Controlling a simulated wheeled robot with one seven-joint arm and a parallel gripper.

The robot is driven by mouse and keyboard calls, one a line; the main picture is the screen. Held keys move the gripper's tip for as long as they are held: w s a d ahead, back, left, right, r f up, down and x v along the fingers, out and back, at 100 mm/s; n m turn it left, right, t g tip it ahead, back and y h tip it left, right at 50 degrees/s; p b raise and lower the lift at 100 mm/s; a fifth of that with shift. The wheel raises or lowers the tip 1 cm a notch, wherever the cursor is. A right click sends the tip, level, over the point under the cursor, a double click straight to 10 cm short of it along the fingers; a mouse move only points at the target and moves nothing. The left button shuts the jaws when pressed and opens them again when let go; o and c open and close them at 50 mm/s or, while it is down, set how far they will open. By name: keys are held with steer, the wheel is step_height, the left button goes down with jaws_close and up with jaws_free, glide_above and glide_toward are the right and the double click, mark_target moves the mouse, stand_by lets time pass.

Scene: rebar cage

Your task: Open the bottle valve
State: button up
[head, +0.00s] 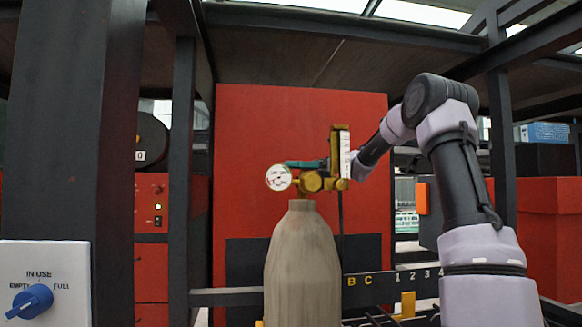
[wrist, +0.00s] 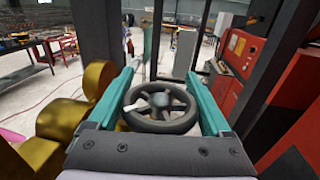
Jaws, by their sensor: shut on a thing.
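The grey gas bottle (head: 302,265) stands upright in the head view, with a brass regulator (head: 312,182) and a round white gauge (head: 278,178) on top. My gripper (wrist: 160,78) has teal fingers on both sides of the black spoked valve handwheel (wrist: 160,110) in the wrist view, and is shut on it. A small white mark shows near the wheel's left side. In the head view my gripper (head: 304,164) reaches in from the right at the bottle's top, behind the brass fittings. The handwheel cannot be made out there.
An upright flowmeter tube (head: 345,155) stands close to my gripper. Brass fittings (wrist: 88,95) lie just left of the fingers in the wrist view. A red panel (head: 250,130) is behind the bottle. Dark posts (head: 182,180) flank it. A selector box (head: 45,282) is at lower left.

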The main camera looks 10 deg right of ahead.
steer(key=n+g+h, duration=0.1)
steer(key=g, duration=0.1)
steer(key=n+g, duration=0.2)
steer(key=g, duration=0.1)
steer(key=s+n+g+h, duration=0.1)
steer(key=n+g, duration=0.1)
steer(key=shift+s+d+h, duration=0.1)
steer(key=shift+d+h, duration=0.2)
steer(key=shift+d, duration=0.05)
steer(key=shift+s+d+n+g+h, duration=0.15)
steer(key=shift+n+g+h, duration=0.6)
steer(key=shift+g, duration=0.1)
steer(key=shift+s+d+n+g+h, duration=0.15)
steer(key=shift+s+n+g+h, duration=0.05)
steer(key=shift+n+g+h, duration=0.6)
steer(key=shift+s+d+n+g+h, duration=0.15)
steer(key=shift+n+g+h, duration=0.5)
steer(key=shift+g, duration=0.3)
steer(key=shift+s+n+g+h, duration=0.1)
steer(key=shift+n+g+h, duration=0.2)
steer(key=shift+h, duration=0.2)
steer(key=o, duration=1.2)
steer(key=shift+c, duration=0.2)
steer(key=shift+m+y, duration=0.4)
